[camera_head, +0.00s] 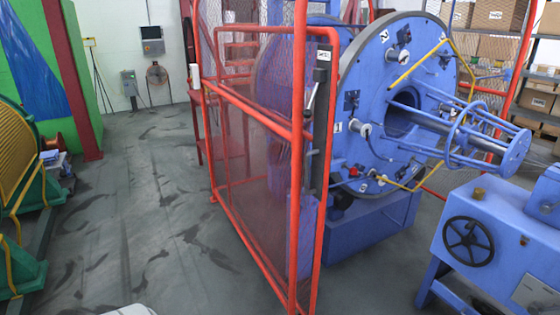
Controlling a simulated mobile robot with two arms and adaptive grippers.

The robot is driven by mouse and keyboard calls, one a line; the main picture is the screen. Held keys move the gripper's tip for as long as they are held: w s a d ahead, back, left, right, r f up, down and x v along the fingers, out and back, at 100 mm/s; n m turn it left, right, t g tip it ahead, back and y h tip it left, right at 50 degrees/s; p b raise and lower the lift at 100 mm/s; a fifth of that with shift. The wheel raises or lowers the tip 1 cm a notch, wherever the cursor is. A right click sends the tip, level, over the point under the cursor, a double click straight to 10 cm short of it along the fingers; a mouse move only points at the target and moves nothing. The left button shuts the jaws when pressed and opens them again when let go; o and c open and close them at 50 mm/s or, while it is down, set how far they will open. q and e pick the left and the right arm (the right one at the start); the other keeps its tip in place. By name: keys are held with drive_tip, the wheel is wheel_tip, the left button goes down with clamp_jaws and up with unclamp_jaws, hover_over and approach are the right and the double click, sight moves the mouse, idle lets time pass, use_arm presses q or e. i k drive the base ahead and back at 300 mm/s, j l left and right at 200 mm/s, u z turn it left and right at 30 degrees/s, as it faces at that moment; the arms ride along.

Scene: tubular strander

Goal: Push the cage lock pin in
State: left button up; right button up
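The blue strander cage (415,80) stands right of centre, its large round disc facing me, with a tubular nose (490,150) sticking out to the right. A small red knob (353,171) shows low on the left part of the disc; I cannot tell whether it is the lock pin or how far in it sits. No part is clearly identifiable as the lock pin. Neither of my grippers is in view.
A red mesh guard (262,185) stands in front of the cage's left side. A blue unit with a black handwheel (468,241) is at the lower right. A yellow reel (20,150) is at the left. The grey floor (150,220) between reel and guard is clear.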

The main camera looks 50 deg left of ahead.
sight(352, 170)
drive_tip(key=u, duration=1.25)
